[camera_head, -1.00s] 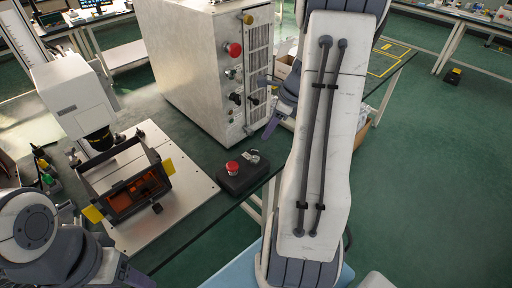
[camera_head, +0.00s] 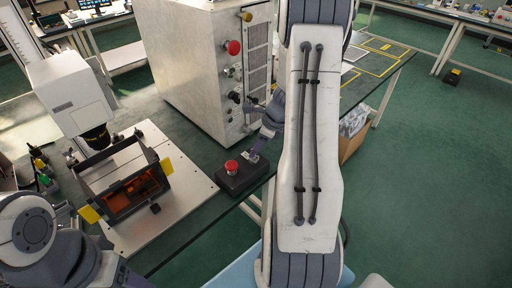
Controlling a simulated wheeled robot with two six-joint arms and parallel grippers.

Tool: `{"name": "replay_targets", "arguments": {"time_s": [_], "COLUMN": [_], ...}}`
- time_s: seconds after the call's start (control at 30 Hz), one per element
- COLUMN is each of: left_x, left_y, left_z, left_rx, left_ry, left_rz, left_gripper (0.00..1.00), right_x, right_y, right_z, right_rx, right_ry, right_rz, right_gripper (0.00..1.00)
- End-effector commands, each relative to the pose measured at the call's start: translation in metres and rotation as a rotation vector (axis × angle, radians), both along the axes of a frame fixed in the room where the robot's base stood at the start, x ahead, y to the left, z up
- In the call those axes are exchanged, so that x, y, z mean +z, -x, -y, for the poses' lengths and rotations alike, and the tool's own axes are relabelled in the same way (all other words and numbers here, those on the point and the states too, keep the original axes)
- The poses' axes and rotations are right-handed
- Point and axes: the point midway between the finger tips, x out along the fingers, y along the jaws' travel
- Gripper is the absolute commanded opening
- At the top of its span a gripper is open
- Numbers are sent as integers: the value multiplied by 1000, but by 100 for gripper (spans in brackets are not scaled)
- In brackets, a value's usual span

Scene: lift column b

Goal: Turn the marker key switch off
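A small black control box (camera_head: 240,181) sits near the table edge, with a red push button (camera_head: 231,167) on its top. The small key switch, beside that button a second ago, is now hidden by the fingers of my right gripper (camera_head: 254,156). That gripper points down at the box top, its fingertips at or just above the switch. I cannot tell whether they touch or grip it. My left gripper (camera_head: 128,278) is at the lower left, away from the box, and its opening does not show clearly.
A tall metal cabinet (camera_head: 190,70) with knobs and a red button stands behind the box. The marking machine's base plate (camera_head: 190,195) carries an open dark enclosure (camera_head: 122,180) on the left. My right arm covers the centre.

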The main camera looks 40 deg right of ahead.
Motion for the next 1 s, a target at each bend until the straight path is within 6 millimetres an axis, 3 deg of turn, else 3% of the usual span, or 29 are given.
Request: {"name": "replay_targets", "arguments": {"time_s": [0.03, 0.1, 0.13, 0.57, 1.0], "left_x": [0, 0, 0, 5, 30], "left_y": [0, 0, 0, 0, 0], "left_z": [0, 0, 0, 0, 0], "left_rx": [0, 0, 0, 0, 0], "left_ry": [0, 0, 0, 0, 0], "left_rz": [0, 0, 0, 0, 0], "left_gripper": [62, 62, 62, 62, 62], "right_x": [0, 0, 0, 1, 4], "right_y": [0, 0, 0, 0, -2], "right_z": [0, 0, 0, 0, 2], "right_rx": [0, 0, 0, 42, 366], "right_ry": [0, 0, 0, -2, -3], "right_rz": [0, 0, 0, 0, -1], "right_gripper": [30, 3, 0, 0, 0]}}
